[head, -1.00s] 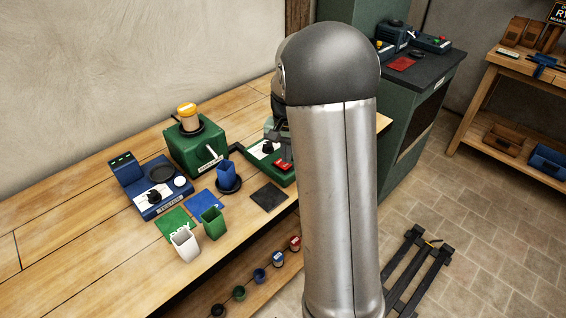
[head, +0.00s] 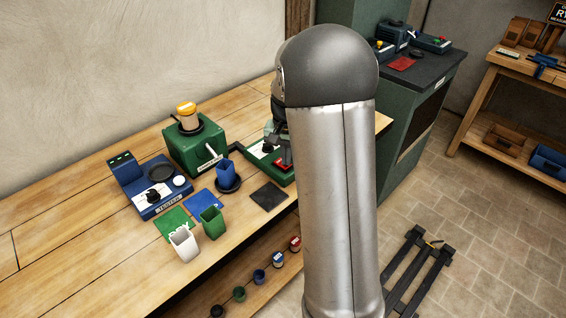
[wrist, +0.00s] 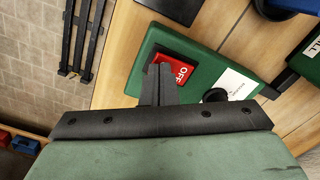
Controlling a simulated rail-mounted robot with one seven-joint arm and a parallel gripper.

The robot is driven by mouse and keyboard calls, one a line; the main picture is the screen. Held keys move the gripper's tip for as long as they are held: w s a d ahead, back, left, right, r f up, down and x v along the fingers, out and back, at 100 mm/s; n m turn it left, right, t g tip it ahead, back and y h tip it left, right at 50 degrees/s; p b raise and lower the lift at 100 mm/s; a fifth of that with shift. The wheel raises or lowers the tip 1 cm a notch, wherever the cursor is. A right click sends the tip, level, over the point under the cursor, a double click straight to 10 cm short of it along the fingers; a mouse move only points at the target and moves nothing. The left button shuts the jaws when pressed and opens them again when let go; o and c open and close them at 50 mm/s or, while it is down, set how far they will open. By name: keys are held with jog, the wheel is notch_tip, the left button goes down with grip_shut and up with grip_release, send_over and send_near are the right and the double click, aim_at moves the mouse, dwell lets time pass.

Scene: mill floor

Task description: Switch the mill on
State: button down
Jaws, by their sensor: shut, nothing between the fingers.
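The mill (head: 192,152) is a green box on the bench with a yellow-lidded jar on top. To its right is a green control panel (head: 262,150), partly hidden by my arm. In the wrist view the panel (wrist: 212,65) carries a red switch (wrist: 184,71) marked OFF, a dark knob (wrist: 215,95) and a white label plate. My gripper (wrist: 161,68) is shut and empty. Its fingertips overlap the left edge of the red switch in that view; I cannot tell whether they touch it. In the head view my gripper (head: 277,140) is mostly hidden behind my arm.
A blue tester (head: 152,190) stands left of the mill. Blue, green and white cups and coloured mats lie in front, with a dark mat (head: 269,196) near the bench edge. A green cabinet (head: 415,100) stands behind my arm. A black floor rack (head: 420,270) is at right.

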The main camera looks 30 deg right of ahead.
jog(key=shift+f, duration=0.3)
jog(key=shift+r, duration=0.1)
jog(key=shift+r+p, duration=2.35)
jog(key=shift+r, duration=1.1)
jog(key=s+a+r+n, duration=0.1)
jog(key=s+a+n, duration=0.3)
jog(key=s+a, duration=0.3)
jog(key=s+a+r+n, duration=0.2)
jog(key=s+a+n, duration=0.2)
jog(key=s, duration=1.4)
jog(key=a, duration=0.3)
jog(key=shift+a+n+t, duration=0.3)
jog(key=shift+a, duration=0.1)
